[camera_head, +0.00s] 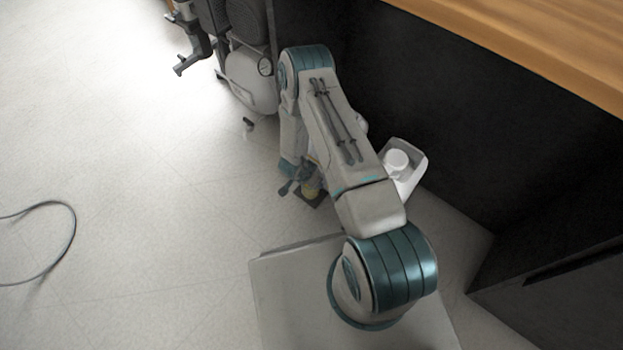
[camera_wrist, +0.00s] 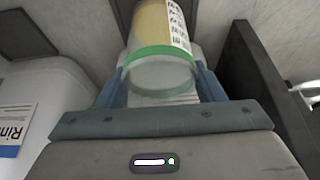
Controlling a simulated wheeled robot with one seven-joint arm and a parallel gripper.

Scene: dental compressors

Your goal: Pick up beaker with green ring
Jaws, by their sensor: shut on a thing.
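The beaker with the green ring (camera_wrist: 160,60) shows in the wrist view, between the two blue fingers of my gripper (camera_wrist: 162,84). It has a clear end, a green band, a yellowish part and a white label with dark print. My gripper is shut on it. The far end of the beaker runs out of the top of the wrist view. In the head view my gripper (camera_head: 290,187) is low near the floor, partly hidden by my arm, and a small yellowish part of the beaker (camera_head: 310,188) shows beside it.
A white container (camera_head: 408,158) with a round white top stands right of my arm, by the dark cabinet (camera_head: 500,150). A compressor with a white tank (camera_head: 250,80) stands at the back. A wooden counter (camera_head: 540,40) overhangs the right. A cable (camera_head: 72,240) lies on the open floor at left.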

